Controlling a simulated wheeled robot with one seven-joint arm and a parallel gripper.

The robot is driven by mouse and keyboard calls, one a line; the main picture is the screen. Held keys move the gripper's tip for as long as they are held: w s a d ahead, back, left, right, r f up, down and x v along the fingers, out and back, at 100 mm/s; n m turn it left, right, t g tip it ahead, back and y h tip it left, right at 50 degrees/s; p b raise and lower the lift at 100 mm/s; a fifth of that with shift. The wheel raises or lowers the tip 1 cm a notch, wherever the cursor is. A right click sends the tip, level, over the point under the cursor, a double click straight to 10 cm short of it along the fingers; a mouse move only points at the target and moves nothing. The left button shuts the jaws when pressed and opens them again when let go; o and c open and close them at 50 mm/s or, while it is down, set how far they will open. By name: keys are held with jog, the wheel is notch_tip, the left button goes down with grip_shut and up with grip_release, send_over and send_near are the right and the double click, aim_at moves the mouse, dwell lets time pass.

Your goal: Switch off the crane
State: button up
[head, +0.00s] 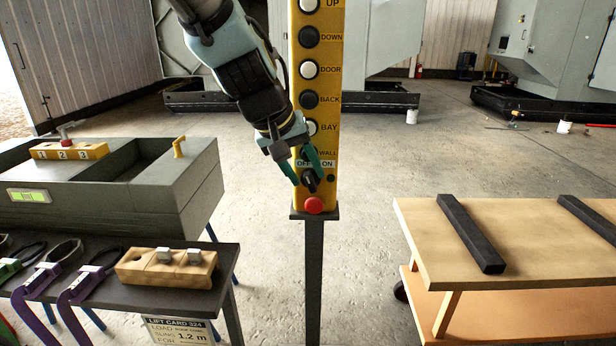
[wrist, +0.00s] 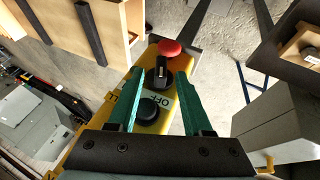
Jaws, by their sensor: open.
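The crane control is a tall yellow button panel (head: 334,120) on a dark post. Near its bottom is a black rotary knob (head: 310,183) under an OFF/ON label (head: 326,164). A red mushroom button (head: 313,205) sits just below the knob. My gripper (head: 307,180) is open in front of the panel, with green fingers on either side of the knob. In the wrist view the knob (wrist: 161,70) shows between the open fingertips (wrist: 160,76), with a gap visible to each side. I cannot tell clearly which label the knob points to.
Black and white buttons line the panel above, the WALL button (wrist: 150,109) being nearest the knob. A wooden cart (head: 440,240) with black bars stands right. The floor between is clear.

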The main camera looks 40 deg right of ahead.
jog(key=shift+x, duration=0.95)
grip_shut()
